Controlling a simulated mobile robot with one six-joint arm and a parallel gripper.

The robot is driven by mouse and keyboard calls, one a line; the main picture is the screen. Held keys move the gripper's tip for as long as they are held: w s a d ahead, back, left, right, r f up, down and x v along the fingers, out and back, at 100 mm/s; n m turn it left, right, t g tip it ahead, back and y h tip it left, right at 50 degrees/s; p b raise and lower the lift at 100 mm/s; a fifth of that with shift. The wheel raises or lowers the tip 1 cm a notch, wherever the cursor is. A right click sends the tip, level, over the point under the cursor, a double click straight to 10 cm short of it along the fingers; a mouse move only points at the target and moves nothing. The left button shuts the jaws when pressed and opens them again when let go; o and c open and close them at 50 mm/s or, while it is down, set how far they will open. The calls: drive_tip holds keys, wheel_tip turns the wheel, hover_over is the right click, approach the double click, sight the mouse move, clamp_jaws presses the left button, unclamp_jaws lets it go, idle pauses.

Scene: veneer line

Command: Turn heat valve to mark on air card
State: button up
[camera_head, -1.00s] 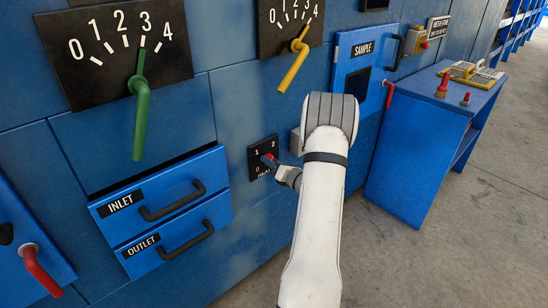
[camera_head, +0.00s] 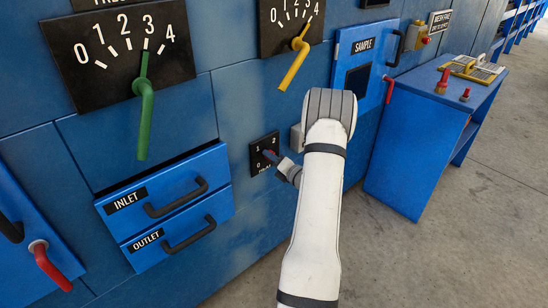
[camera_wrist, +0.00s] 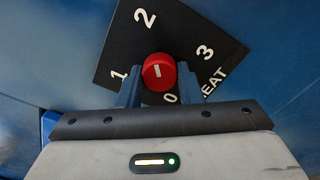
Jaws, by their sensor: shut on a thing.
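The heat valve is a red round knob (camera_wrist: 158,66) with a short white line on its face. It sits on a black plate (camera_wrist: 136,52) marked 0, 1, 2, 3 and HEAT, tilted in the wrist view. In the head view the plate (camera_head: 259,147) is on the blue panel, with the knob mostly hidden by my gripper (camera_head: 279,164). My gripper (camera_wrist: 159,91) is shut on the knob, one blue finger on each side. I cannot tell which number the line points at. I cannot make out an air card.
A green lever (camera_head: 144,110) and a yellow lever (camera_head: 296,60) hang from scale plates above. Inlet (camera_head: 190,164) and outlet (camera_head: 149,256) drawers are left of the valve. A blue bench (camera_head: 412,150) stands right, with open floor before it.

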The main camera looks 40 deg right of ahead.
drive_tip(key=shift+d+r, duration=0.2)
drive_tip(key=o, duration=0.7)
drive_tip(key=shift+o, duration=1.3)
drive_tip(key=shift+f, duration=0.1)
drive_tip(key=shift+a, duration=0.1)
drive_tip(key=s, duration=0.7)
drive_tip(key=shift+s+d, duration=0.3)
drive_tip(key=shift+s, duration=0.1)
